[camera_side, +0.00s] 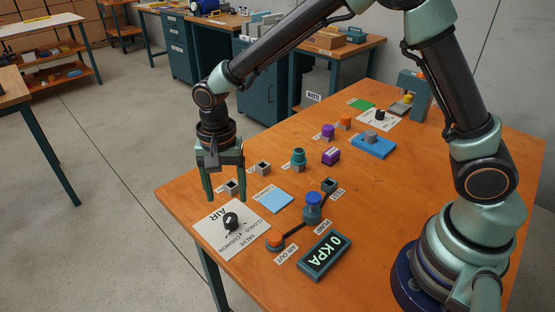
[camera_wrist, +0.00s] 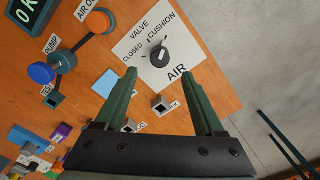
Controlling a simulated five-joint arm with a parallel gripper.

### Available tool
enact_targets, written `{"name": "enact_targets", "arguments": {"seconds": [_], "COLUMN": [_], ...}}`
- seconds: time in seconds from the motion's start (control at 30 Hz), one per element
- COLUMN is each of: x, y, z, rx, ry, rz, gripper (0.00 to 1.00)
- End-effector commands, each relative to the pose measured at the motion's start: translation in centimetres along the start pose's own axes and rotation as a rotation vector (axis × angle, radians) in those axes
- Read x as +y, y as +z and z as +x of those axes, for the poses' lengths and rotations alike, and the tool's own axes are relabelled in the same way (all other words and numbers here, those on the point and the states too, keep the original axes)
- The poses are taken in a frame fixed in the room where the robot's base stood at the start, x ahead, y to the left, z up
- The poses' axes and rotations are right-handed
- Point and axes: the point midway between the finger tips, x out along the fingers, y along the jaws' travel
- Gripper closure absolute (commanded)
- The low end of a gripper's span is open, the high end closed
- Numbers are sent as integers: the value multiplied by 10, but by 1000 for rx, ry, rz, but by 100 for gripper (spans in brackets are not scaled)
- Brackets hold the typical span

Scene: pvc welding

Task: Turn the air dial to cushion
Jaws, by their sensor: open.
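The air dial is a black knob (camera_side: 231,221) on a white plate (camera_side: 238,244) printed AIR, VALVE, CLOSED and CUSHION, near the table's front left corner. In the wrist view the dial (camera_wrist: 160,57) lies ahead of my fingertips, with CLOSED on its left and CUSHION at its upper right. A pale mark shows on the knob; I cannot tell for sure which label it points to. My gripper (camera_side: 225,198) is open and empty, pointing down above the table behind the dial, apart from it. Its two green fingers (camera_wrist: 163,70) show in the wrist view.
A gauge reading 0 KPA (camera_side: 324,255), an orange AIR OUT button (camera_side: 275,239) and a blue PUMP knob (camera_side: 313,199) stand right of the plate. A light blue pad (camera_side: 276,201) lies behind it. Small grey square sockets (camera_side: 263,168) stand near my gripper.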

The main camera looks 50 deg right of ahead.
Motion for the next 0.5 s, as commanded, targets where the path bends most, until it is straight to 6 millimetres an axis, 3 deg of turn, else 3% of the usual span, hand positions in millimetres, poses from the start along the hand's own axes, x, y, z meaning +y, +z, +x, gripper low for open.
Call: {"name": "enact_targets", "arguments": {"seconds": [0.2, 0.5], "x": [-1, 0], "y": [0, 0], "z": [-37, -51], "rx": [1, 0], "ry": [-3, 1], "rz": [0, 1], "gripper": [29, 29]}}
